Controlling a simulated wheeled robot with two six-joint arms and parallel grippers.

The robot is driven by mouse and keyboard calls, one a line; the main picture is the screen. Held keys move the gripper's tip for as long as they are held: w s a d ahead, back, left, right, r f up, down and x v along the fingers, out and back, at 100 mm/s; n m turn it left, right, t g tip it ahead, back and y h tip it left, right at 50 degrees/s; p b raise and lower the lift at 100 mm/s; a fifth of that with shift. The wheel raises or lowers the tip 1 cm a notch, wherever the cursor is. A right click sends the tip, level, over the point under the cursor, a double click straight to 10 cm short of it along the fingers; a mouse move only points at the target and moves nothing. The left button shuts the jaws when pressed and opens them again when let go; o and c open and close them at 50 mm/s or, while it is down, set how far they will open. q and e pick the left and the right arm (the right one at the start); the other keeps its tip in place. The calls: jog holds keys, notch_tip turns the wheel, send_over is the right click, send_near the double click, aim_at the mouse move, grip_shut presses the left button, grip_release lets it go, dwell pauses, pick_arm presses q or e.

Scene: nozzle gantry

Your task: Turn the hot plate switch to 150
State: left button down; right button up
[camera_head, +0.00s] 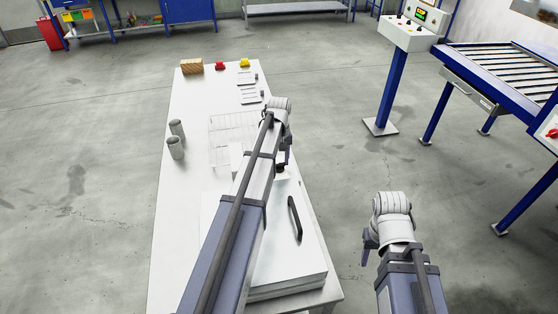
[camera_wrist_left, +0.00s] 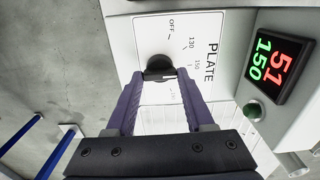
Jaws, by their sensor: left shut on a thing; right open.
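The hot plate switch is a black round knob (camera_wrist_left: 157,66) on a white panel (camera_wrist_left: 124,40) in the left wrist view. The panel is printed PLATE, with OFF, 130, 150 and a further mark partly hidden by my finger. My left gripper (camera_wrist_left: 160,76) is shut on the knob. A display (camera_wrist_left: 270,65) beside the panel shows 51 in red and 150 in green. I cannot make out which mark the knob points to. In the head view my left gripper (camera_head: 284,160) is over the table's right side. My right gripper (camera_head: 371,244) is open and empty, right of the table.
The white table (camera_head: 190,100) bears two grey cylinders (camera_head: 176,140), a wooden block (camera_head: 192,66), red (camera_head: 220,65) and yellow (camera_head: 245,63) items, and a white box with a black handle (camera_head: 295,218). A roller conveyor (camera_head: 500,70) and control post (camera_head: 390,90) stand at right. Floor between is clear.

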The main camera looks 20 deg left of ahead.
dwell(0.5)
pick_arm(q)
jog(key=shift+c, duration=1.4)
grip_release()
jog(key=shift+r, duration=0.15)
notch_tip(320, 180, up, 8)
jog(key=p, duration=0.8)
jog(key=shift+f, duration=0.2)
jog(key=shift+s+f, duration=0.1)
